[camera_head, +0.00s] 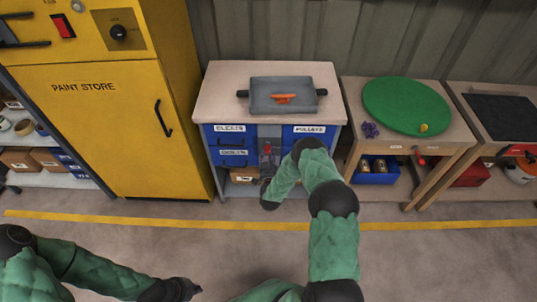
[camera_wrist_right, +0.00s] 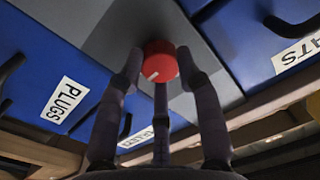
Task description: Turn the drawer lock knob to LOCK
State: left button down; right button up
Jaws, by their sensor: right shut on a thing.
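The red drawer lock knob (camera_wrist_right: 160,61) sits on a grey panel between blue drawers. A short pale pointer mark shows on its lower left part in the right wrist view. My right gripper (camera_wrist_right: 160,76) is shut on the knob, with dark fingers on both sides and one below. In the head view the knob (camera_head: 268,149) shows small on the drawer cabinet (camera_head: 270,82), above my right gripper (camera_head: 267,163). No LOCK lettering is readable. My left gripper (camera_head: 188,289) is low in the head view, away from the cabinet; its fingers are too unclear to judge.
A yellow paint store cabinet (camera_head: 98,120) is at the left. A workbench with a green disc (camera_head: 405,104) is at the right. The floor (camera_head: 130,250) in front is clear.

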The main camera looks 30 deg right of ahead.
jog(key=shift+w+r+n, duration=0.1)
jog(key=shift+r+n, duration=0.1)
jog(key=shift+n, duration=0.2)
jog(key=n, duration=0.2)
jog(key=shift+r+n, duration=0.15)
jog(key=shift+n, duration=0.25)
jog(key=n, duration=0.5)
jog(key=shift+w, duration=0.15)
jog(key=n, duration=0.4)
jog(key=shift+r+n+g, duration=0.1)
jog(key=shift+n+g, duration=0.2)
jog(key=shift+w+a+n, duration=0.15)
jog(key=shift+n, duration=1.95)
jog(key=o, duration=1.1)
jog(key=shift+a, duration=0.15)
jog(key=shift+o, duration=0.2)
jog(key=shift+f, duration=0.25)
